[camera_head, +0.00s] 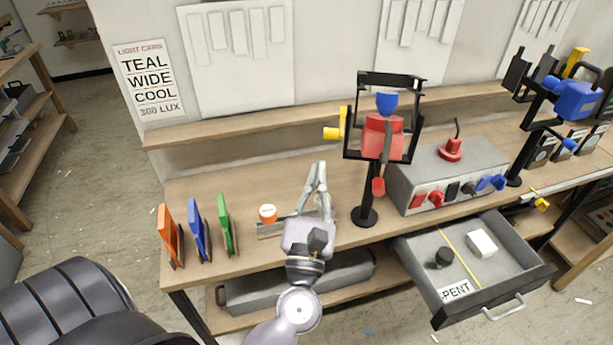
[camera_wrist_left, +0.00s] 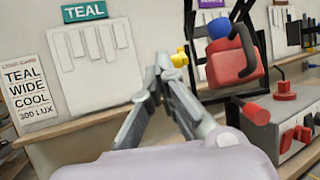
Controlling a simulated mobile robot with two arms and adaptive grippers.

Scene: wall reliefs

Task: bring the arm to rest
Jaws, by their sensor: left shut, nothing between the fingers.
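My left gripper (camera_head: 318,168) is in the middle of the head view, above the wooden workbench (camera_head: 285,178). Its fingers come together at the tips, pointing away from me, with nothing between them. The fingers also meet in the left wrist view (camera_wrist_left: 161,64), in front of the wall panels. The gripper is left of the black stand (camera_head: 366,213) that carries a red and blue lamp-like fixture (camera_head: 383,128), and apart from it in the picture. My right gripper is not in view.
Orange (camera_head: 166,232), blue (camera_head: 197,226) and green (camera_head: 226,222) panels stand farther left. A grey control box (camera_head: 445,175) stands right. An open drawer (camera_head: 410,258) juts out at front right.

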